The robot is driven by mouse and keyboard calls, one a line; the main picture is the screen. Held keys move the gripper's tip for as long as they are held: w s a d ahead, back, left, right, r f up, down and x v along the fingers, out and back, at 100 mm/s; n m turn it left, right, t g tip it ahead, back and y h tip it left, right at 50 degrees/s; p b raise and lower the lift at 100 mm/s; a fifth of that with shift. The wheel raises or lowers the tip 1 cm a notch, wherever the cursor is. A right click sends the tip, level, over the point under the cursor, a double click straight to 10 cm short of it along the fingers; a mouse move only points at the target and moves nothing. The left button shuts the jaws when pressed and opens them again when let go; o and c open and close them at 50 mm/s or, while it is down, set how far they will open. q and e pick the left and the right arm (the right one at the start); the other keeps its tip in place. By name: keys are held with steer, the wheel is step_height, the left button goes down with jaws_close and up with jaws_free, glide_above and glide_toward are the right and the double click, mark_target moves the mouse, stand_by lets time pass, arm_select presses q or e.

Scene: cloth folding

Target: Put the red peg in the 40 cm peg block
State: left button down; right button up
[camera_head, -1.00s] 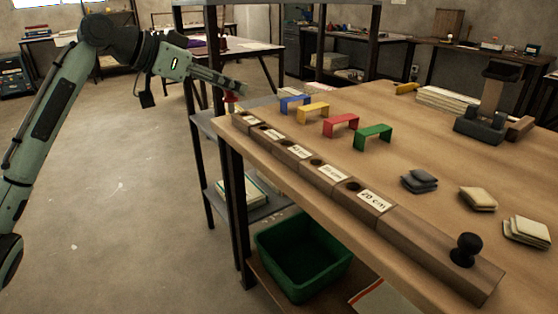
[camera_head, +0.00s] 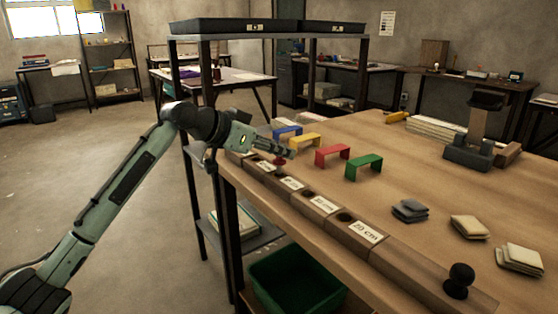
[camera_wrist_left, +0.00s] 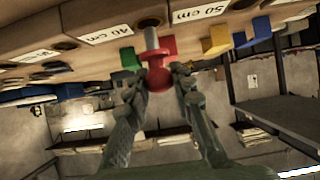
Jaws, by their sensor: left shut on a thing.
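My left gripper (camera_head: 284,154) is over the far end of the row of labelled peg blocks. It is shut on the red peg (camera_wrist_left: 158,72), which also shows just under the fingers in the head view (camera_head: 280,161). In the left wrist view my left gripper (camera_wrist_left: 160,78) pinches the peg's red knob, and the grey shaft points at the block row. The shaft's end overlaps the hole beside the 40 cm label of the 40 cm peg block (camera_wrist_left: 108,33). I cannot tell whether the tip is inside. The 40 cm label also shows in the head view (camera_head: 291,183).
Blue, yellow, red (camera_head: 332,155) and green (camera_head: 364,166) bridges stand behind the blocks. A black knob (camera_head: 459,279) is at the near end. Folded cloths (camera_head: 471,227) lie to the right. A green bin (camera_head: 297,283) is below the table, beside a dark shelf rack (camera_head: 212,170).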

mark_target(276, 160)
arm_select(q)
steer(key=shift+f, duration=1.4)
steer(key=shift+f, duration=0.15)
steer(key=c, duration=1.3)
jaws_free()
steer(key=shift+r, duration=0.2)
steer(key=v, duration=1.2)
